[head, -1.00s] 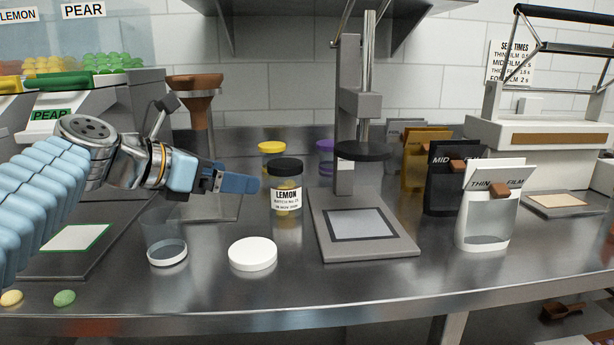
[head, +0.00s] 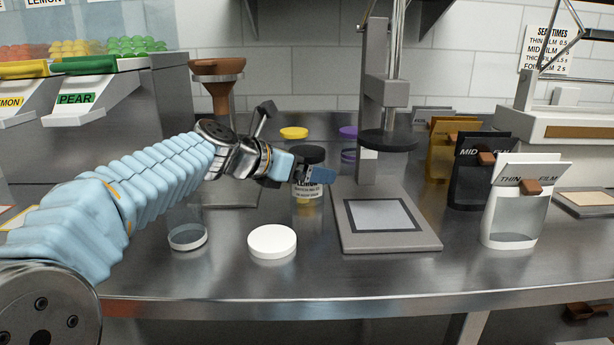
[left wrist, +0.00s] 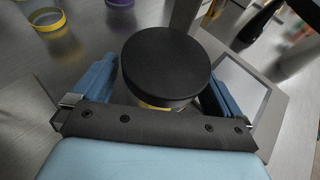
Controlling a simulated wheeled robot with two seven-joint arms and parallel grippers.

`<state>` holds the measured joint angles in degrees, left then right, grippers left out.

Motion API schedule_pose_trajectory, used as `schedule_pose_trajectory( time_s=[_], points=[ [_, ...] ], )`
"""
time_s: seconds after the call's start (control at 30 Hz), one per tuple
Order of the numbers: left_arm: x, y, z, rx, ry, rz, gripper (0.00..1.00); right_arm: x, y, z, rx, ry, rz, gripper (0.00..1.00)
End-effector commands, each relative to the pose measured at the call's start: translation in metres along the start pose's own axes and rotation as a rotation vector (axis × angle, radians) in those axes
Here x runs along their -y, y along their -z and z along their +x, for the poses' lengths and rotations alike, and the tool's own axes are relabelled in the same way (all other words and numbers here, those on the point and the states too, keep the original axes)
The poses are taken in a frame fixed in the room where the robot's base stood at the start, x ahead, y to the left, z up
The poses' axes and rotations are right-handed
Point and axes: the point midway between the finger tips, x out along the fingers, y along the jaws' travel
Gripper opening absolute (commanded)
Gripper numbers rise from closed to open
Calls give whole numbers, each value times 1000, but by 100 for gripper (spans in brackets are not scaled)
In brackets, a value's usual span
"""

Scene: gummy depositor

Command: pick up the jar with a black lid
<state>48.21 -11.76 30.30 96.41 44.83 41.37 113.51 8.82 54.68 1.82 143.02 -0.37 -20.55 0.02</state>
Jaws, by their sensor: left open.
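The jar with a black lid (head: 308,156) stands upright on the steel counter, with a white LEMON label partly hidden behind my left gripper. My left gripper (head: 316,175) is open at the jar's upper part, just below the lid. In the left wrist view the black lid (left wrist: 166,64) lies between the two blue fingers, one on each side. I cannot tell whether the fingers touch the jar. My right gripper is not in view.
The press stand (head: 390,218) is close to the jar's right. A white lid (head: 272,241) and an open clear cup (head: 187,230) are in front. A yellow-lidded jar (head: 294,133) and a purple-lidded jar (head: 348,133) stand behind. A pouch (head: 515,218) is at right.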

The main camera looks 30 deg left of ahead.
Motion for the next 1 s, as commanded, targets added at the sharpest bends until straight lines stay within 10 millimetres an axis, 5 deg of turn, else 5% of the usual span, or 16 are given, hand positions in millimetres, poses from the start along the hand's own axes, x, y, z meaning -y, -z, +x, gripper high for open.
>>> schedule_pose_trajectory(
  time_s=[0.27, 0.67, 1.0],
  points=[
    [0, 0, 7, 1, -1, 0, 100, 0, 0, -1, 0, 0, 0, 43],
    [0, 0, 6, 1, -1, 0, 44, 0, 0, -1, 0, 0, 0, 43],
    [0, -11, 3, 3, 0, 2, 43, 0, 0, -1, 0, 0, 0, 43]
  ],
)
